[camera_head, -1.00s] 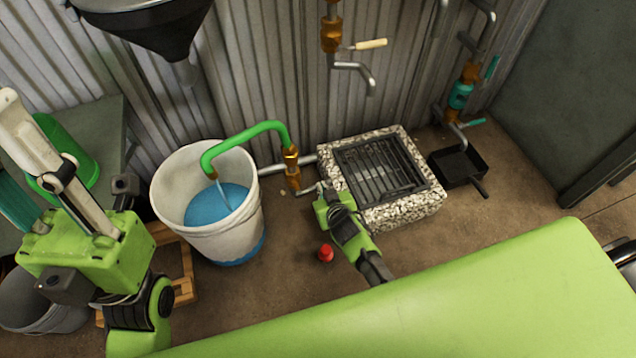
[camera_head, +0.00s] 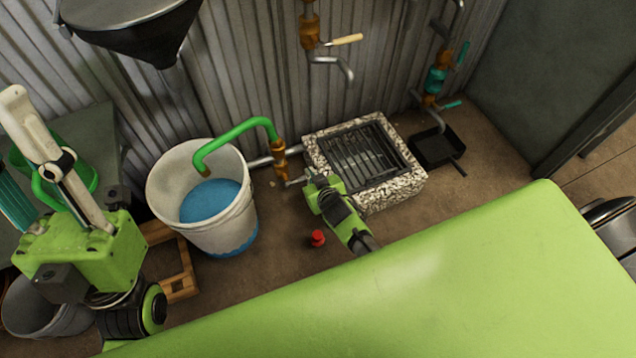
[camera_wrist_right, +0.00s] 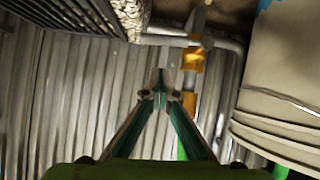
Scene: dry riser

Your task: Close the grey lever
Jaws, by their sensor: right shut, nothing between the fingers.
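The grey lever (camera_head: 297,181) is a short metal handle on the lower brass valve (camera_head: 280,160), below the green curved pipe (camera_head: 235,130). It points right from the valve. My right gripper (camera_head: 309,174) is at the lever's right end, so close that I cannot tell whether they touch. Its fingers are shut and empty. In the right wrist view, the fingertips (camera_wrist_right: 160,84) are together, left of the brass fitting (camera_wrist_right: 193,60). No water stream shows from the green pipe's mouth.
A white bucket (camera_head: 238,226) of blue water stands left of the valve. A stone-rimmed drain (camera_head: 405,186) is to the right. A red object (camera_head: 318,238) lies on the floor. A second valve with a cream handle (camera_head: 347,39) is above, on the corrugated wall.

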